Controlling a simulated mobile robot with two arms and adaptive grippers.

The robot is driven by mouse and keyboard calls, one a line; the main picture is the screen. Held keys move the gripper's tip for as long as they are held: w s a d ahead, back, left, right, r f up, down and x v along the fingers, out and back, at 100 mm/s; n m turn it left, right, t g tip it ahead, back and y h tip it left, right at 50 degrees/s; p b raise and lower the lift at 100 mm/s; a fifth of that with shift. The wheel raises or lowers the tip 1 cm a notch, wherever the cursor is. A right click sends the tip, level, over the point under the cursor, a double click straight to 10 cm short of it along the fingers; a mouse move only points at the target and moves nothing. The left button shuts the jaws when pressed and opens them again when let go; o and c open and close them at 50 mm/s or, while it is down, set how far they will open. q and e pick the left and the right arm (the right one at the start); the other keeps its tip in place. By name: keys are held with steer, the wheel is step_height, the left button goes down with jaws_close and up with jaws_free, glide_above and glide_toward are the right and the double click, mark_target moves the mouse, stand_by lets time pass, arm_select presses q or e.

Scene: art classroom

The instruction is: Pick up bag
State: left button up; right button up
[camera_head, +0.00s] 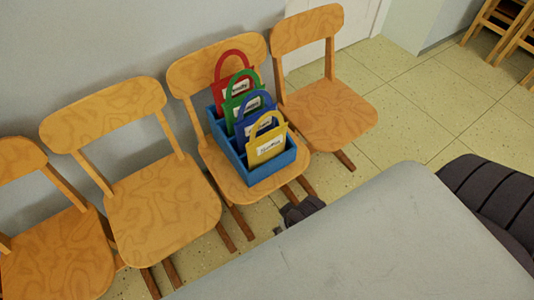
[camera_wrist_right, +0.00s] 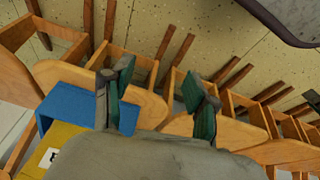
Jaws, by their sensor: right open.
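Red (camera_head: 238,87), green (camera_head: 242,95), blue (camera_head: 256,124) and yellow (camera_head: 268,150) bags with handles and white name labels stand in a row in a blue box (camera_head: 268,176). The box is on the seat of a wooden chair (camera_head: 218,165). My right gripper (camera_head: 302,210) shows partly, dark, near the chair's front legs. In the right wrist view my right gripper (camera_wrist_right: 160,98) is open and empty, its two fingers apart. My left gripper is not in view.
More wooden chairs stand in the row, on the left (camera_head: 160,220) and on the right (camera_head: 322,122), against a grey wall (camera_head: 120,35). Open tiled floor (camera_head: 430,105) lies to the right. A large grey surface hides the lower part of the head view.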

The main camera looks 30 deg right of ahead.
steer(key=w+r+t+b, duration=0.2)
steer(key=w+r+t, duration=1.1)
steer(key=w+r, duration=1.05)
steer(key=w+a+r+n+t+y, duration=0.25)
steer(key=a+r+n+y, duration=0.45)
steer(key=r, duration=0.4)
steer(key=s+a+r+n+g+y, duration=0.3)
steer(key=a+n+g+y, duration=0.3)
steer(key=a+n+y, duration=0.3)
steer(key=n+g+h, duration=0.1)
steer(key=g+h, duration=1.2)
steer(key=h, duration=0.3)
glide_above(281, 125)
step_height(281, 125, down, 12)
step_height(281, 125, down, 7)
steer(key=shift+d+r+b, duration=0.1)
steer(key=shift+d+b, duration=0.05)
steer(key=shift+b, duration=0.5)
steer(key=shift+w+f+b, duration=0.15)
steer(key=shift+f+b, duration=0.45)
steer(key=shift+f, duration=2.65)
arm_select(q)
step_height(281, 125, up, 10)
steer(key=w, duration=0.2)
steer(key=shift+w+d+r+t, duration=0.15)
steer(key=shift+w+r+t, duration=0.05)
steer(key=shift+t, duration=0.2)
arm_select(e)
steer(key=shift+r, duration=0.1)
jaws_close()
